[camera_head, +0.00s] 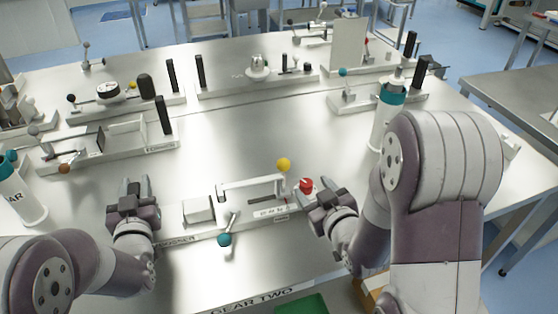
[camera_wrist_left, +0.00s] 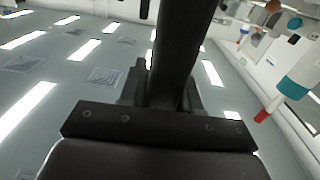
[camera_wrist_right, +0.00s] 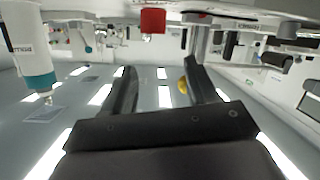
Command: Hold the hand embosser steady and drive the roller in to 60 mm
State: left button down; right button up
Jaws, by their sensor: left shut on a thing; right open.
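The hand embosser (camera_head: 200,211) is a long pale fixture at the front middle of the table. It has a white bracket, a yellow ball (camera_head: 283,164), a teal ball on a lever (camera_head: 224,239) and a red knob (camera_head: 306,185) at its right end. My left gripper (camera_head: 135,187) is at its left end, shut on a black upright handle, which fills the left wrist view (camera_wrist_left: 178,50). My right gripper (camera_head: 328,194) is open and empty just right of the red knob. The right wrist view shows the red knob (camera_wrist_right: 153,20) beyond the fingers. I cannot make out the roller for certain.
Similar fixtures with black posts (camera_head: 165,115) stand at the back and left. A white bottle with a teal band (camera_head: 381,125) stands behind my right arm; another bottle (camera_head: 22,195) is at the left edge. The table's middle is clear. A green item (camera_head: 300,305) lies below the front edge.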

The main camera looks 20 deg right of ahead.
aim_at(253, 182)
jog(key=s+a+r+n+t+y, duration=0.1)
jog(key=s+a+r+t+y, duration=0.1)
jog(key=a+r+t+y, duration=0.1)
jog(key=w, duration=0.3)
jog(key=w+a, duration=0.1)
jog(key=w, duration=0.3)
jog(key=w+a, duration=0.1)
jog(key=w, duration=0.3)
jog(key=shift+f, duration=0.25)
